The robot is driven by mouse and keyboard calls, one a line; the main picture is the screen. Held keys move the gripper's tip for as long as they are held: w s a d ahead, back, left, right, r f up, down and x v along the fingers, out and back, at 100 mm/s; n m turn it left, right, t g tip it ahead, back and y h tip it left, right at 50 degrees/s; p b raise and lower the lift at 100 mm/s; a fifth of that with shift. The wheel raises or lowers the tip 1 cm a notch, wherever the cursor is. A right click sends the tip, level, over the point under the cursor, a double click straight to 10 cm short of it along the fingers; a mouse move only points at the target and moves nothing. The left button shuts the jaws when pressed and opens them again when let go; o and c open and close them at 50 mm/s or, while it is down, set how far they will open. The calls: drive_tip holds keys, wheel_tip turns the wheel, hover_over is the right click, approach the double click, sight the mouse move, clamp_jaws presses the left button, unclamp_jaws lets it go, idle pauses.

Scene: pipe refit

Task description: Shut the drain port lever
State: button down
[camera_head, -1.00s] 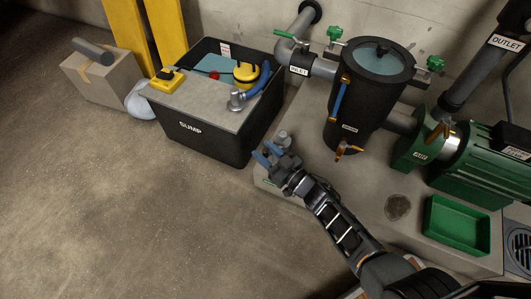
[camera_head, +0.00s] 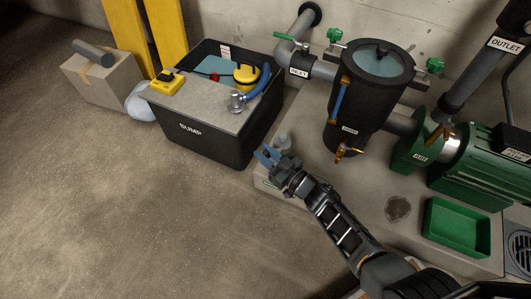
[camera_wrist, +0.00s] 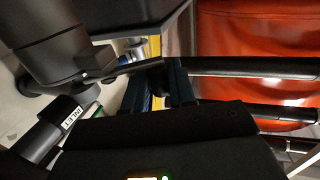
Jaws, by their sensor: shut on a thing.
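The black sump (camera_head: 210,143) stands close on the left, with a blue hose (camera_head: 265,82) and a grey hose end on its lid. A green tray (camera_head: 456,226) and green pump (camera_head: 465,180) are on the right. The floor at lower left is clear.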

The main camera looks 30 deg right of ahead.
drive_tip(key=shift+d, duration=0.1)
drive_tip(key=shift+s+d+n+g+y, duration=0.1)
drive_tip(key=shift+s+n+g+y, duration=0.2)
drive_tip(key=shift+n+g+y, duration=0.45)
drive_tip(key=shift+s+d+n+g+y, duration=0.1)
drive_tip(key=shift+s+n+g+y, duration=0.2)
drive_tip(key=shift+n+y, duration=0.85)
drive_tip(key=shift+s+d+n+g+y+b, duration=0.1)
drive_tip(key=shift+s+n+g+y+b, duration=0.25)
drive_tip(key=shift+g+y, duration=0.4)
drive_tip(key=shift+s+n+g+y+b, duration=0.15)
drive_tip(key=shift+n+g+y, duration=0.3)
drive_tip(key=shift+y, duration=0.5)
drive_tip(key=shift+w, duration=0.1)
drive_tip(key=c, duration=1.1)
unclamp_jaws()
drive_tip(key=p+v, duration=0.1)
drive_tip(key=v, duration=0.6)
drive_tip(key=shift+s+d+p, duration=0.3)
